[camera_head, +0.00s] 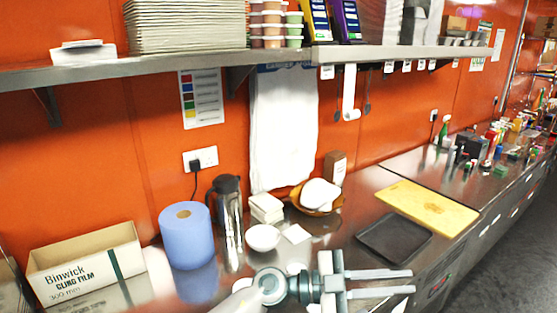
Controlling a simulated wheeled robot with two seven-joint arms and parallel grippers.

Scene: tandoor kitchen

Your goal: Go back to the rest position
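My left gripper (398,282) shows at the bottom centre of the head view, over the near part of the steel counter. Its arm comes in from the bottom left. Its two long fingers point right and stand apart, with nothing between them. The near edge of the gripper lies low in the picture. My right gripper does not show in this view.
The steel counter (345,240) holds a blue paper roll (187,235), a dark flask (229,215), a white bowl (263,238), a black tray (393,238), a yellow board (428,206) and a cling film box (88,262). A loaded shelf (150,66) runs above.

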